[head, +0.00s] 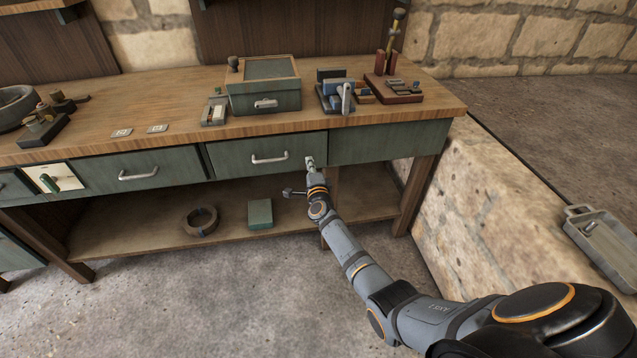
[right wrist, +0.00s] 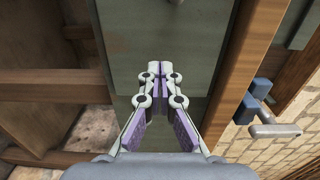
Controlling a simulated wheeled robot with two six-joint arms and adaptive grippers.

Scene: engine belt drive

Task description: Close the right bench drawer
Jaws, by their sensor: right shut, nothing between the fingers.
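The right bench drawer (head: 240,160) is a green front with a silver bar handle (head: 270,158), under the wooden bench top. It looks about level with the fronts beside it; I cannot tell whether a small gap is left. My right gripper (head: 310,162) is at the drawer's right edge, right of the handle, fingers pointing at the front. In the right wrist view the gripper (right wrist: 160,72) is shut and empty, tips over a green panel (right wrist: 165,35). Whether they touch is unclear. My left gripper is out of view.
On the bench top (head: 190,105) stand a green box (head: 262,98), a blue-grey fixture (head: 340,92) and a red-brown stand (head: 395,90). A ring (head: 201,221) and a green block (head: 260,214) lie on the lower shelf. A stone wall (head: 490,210) stands right of the bench.

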